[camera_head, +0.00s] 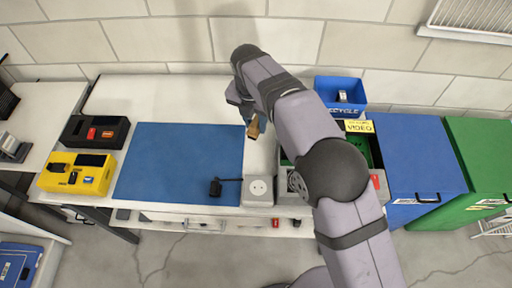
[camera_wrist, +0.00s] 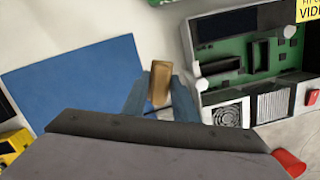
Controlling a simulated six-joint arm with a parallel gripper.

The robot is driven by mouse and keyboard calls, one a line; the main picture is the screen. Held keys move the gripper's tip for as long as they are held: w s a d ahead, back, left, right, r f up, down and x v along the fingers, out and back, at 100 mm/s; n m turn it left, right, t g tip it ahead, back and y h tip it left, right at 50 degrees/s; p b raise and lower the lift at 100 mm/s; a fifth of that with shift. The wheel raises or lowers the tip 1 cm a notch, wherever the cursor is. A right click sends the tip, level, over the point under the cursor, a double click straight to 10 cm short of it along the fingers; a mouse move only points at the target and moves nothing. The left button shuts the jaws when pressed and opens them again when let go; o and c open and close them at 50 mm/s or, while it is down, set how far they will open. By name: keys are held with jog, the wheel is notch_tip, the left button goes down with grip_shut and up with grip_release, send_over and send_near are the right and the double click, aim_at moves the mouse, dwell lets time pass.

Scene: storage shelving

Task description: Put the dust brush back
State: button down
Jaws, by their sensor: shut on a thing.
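The dust brush, seen as a tan-brown block (camera_wrist: 160,82), sits between the two bluish fingers of my gripper (camera_wrist: 158,103) in the wrist view. In the head view the brush (camera_head: 254,128) shows as a small brown piece below my gripper (camera_head: 246,115). My gripper is shut on it, over the white table between the blue mat and the opened computer case. The lower part of the brush is hidden by the wrist in the wrist view. I cannot tell its height above the table.
The blue mat (camera_head: 180,165) lies left, with a yellow box (camera_head: 75,173) and black box (camera_head: 95,132) beyond it. A white socket box (camera_head: 258,190) stands at the front. The opened case (camera_wrist: 252,62) is right, partly behind my arm; a blue bin (camera_head: 340,93) stands behind.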

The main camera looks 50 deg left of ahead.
jog(key=shift+f+p, duration=0.85)
jog(key=shift+f, duration=4)
jog(key=shift+f, duration=0.2)
jog(key=c, duration=1.4)
grip_release()
jog(key=r, duration=0.4)
jog(key=s+r+b, duration=0.1)
jog(key=r, duration=0.7)
jog(key=shift+s+d+r+b, duration=0.15)
jog(key=shift+s+d+b, duration=0.15)
jog(key=shift+d, duration=0.05)
